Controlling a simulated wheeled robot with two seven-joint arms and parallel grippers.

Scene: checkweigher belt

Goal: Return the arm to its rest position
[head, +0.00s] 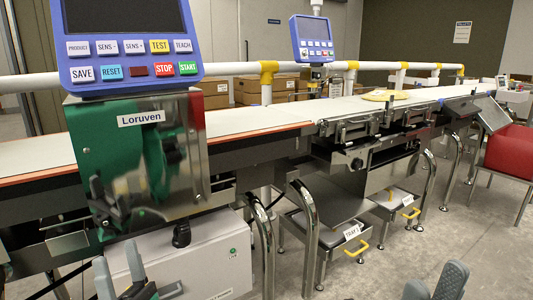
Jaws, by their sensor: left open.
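My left gripper (117,262) is at the bottom left, in front of the white cabinet under the machine. Its two grey fingers point up and stand apart, with nothing seen between them. My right gripper (435,276) is at the bottom edge, right of the middle, over the grey floor. Its two grey fingertips show apart and empty, and the rest is cut off by the frame. Both grippers look clear of the belt. A dark gripper-like shape also shows against the shiny green-and-steel housing; it looks like a reflection.
The long pale conveyor belt (252,122) runs from left to far right. A blue control panel (125,52) stands above the shiny housing (150,160) at left. Steel legs (305,235) and a low tray (330,234) are below the belt. Floor is free between.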

